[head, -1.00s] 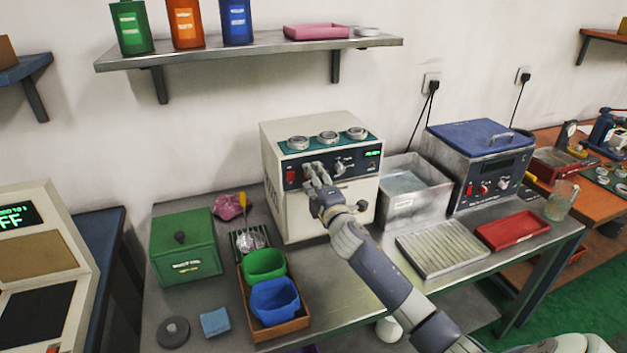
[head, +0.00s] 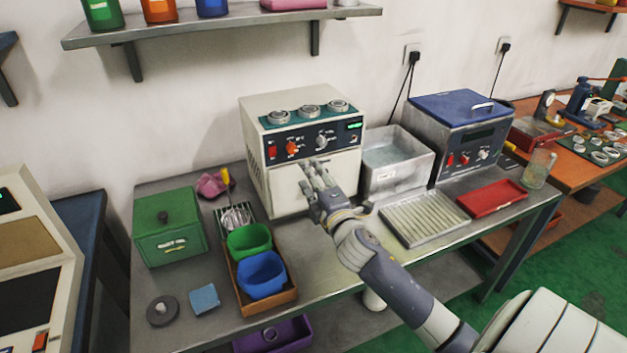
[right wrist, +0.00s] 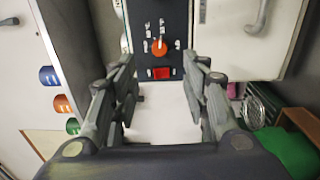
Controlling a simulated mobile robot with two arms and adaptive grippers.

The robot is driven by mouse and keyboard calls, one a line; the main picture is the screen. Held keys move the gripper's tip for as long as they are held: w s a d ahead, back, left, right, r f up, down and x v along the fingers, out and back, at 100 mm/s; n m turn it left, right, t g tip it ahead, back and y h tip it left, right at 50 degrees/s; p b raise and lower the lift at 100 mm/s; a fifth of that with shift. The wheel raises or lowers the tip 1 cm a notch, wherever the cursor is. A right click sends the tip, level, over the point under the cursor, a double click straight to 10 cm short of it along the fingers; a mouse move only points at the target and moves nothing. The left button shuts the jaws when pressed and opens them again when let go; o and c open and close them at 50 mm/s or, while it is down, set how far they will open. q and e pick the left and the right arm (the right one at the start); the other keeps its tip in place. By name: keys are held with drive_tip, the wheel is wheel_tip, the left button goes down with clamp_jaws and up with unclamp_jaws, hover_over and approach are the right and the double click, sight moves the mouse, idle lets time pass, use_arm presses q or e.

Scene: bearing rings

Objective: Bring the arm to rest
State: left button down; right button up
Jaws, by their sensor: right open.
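My right gripper (head: 314,176) is in front of the cream machine (head: 290,182), just below its dark control panel. Its fingers are apart and nothing is between them. In the right wrist view the open right gripper (right wrist: 160,75) points toward the panel, with the orange knob (right wrist: 159,47) and the red switch (right wrist: 161,72) visible between the fingers. In the head view the orange knob (head: 292,147) and red switch (head: 272,152) sit at the panel's left. Several bearing rings (head: 308,112) rest on the machine's top. My left gripper is not in view.
A green box (head: 170,236), green bin (head: 249,242) and blue bin (head: 261,275) stand left of my right arm. A metal basin (head: 398,178), ribbed tray (head: 424,219) and red tray (head: 491,198) are at right. The bench front (head: 330,262) has bare room.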

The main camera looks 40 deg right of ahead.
drive_tip(key=shift+s+a, duration=0.15)
drive_tip(key=shift+s, duration=0.55)
